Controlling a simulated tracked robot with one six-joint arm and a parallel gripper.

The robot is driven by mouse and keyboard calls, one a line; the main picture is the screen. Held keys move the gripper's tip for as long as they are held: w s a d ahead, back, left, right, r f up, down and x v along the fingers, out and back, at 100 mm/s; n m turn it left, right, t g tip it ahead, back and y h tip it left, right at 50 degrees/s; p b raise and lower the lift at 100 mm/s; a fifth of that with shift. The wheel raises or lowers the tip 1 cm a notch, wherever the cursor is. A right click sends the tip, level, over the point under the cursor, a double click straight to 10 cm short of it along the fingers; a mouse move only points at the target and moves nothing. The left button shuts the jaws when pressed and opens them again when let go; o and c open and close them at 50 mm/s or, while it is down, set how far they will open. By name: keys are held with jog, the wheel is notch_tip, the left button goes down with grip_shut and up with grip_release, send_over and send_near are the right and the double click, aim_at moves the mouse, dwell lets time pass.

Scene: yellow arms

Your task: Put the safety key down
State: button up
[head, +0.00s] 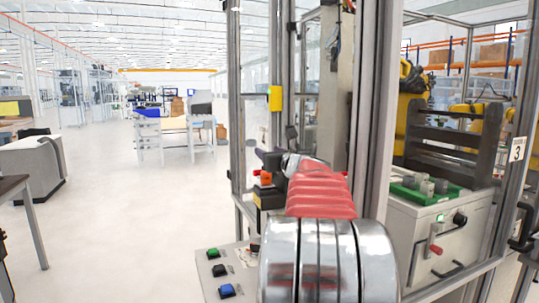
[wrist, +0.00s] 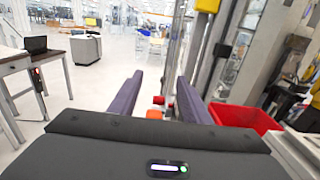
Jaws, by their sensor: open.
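A small orange-red piece, which looks like the safety key (head: 265,178), sits on top of a black-and-yellow block (head: 270,200) beside the cell's post. In the wrist view the orange part (wrist: 154,114) lies low between my two fingers, with small red bits just beyond it. My gripper (wrist: 160,76) is open, its dark purple fingers apart on either side of the orange part with visible gaps. In the head view my gripper (head: 270,158) is partly hidden behind my red and chrome arm. I cannot tell whether the key is fully seated.
Metal posts (head: 241,120) of the cell stand close to my gripper. A panel with green, black and blue buttons (head: 226,290) is below. A red bin (wrist: 245,117) is at right in the wrist view. A yellow box (head: 275,98) is on a post. Open floor (head: 120,210) lies left.

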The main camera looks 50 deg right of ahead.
dwell(0.4)
jog(key=w+a+f+n+y, duration=0.25)
jog(key=a+n, duration=0.25)
jog(key=a, duration=0.5)
jog(key=w+a+f+n+y, duration=0.1)
jog(key=w+a+n+y, duration=0.35)
jog(key=a, duration=0.55)
jog(key=s+a+f+n+g+y, duration=0.1)
jog(key=a+f+n, duration=0.1)
jog(key=a+n, duration=0.35)
jog(key=s+a+f+n+g+y, duration=0.1)
jog(key=a+f+n, duration=0.15)
jog(key=a, duration=0.65)
jog(key=s+a+f+n+g+y, duration=0.1)
jog(key=a+f+n, duration=0.25)
jog(key=a, duration=0.35)
jog(key=s+a+f+n+g+y, duration=0.1)
jog(key=s+a+f+n+g, duration=0.1)
jog(key=s+a+f+n, duration=0.3)
jog(key=s+a+f+n+g+y, duration=0.1)
jog(key=s+a+f+n+g, duration=0.15)
jog(key=s+a+n, duration=0.4)
jog(key=s+a+f+n+g+h, duration=0.2)
jog(key=s+a+f+n, duration=0.2)
jog(key=s+f+n, duration=0.5)
jog(key=s+f, duration=0.1)
jog(key=s, duration=0.1)
jog(key=shift+s+a+n+h, duration=0.2)
jog(key=shift+s+n+h, duration=0.15)
jog(key=shift+h, duration=0.05)
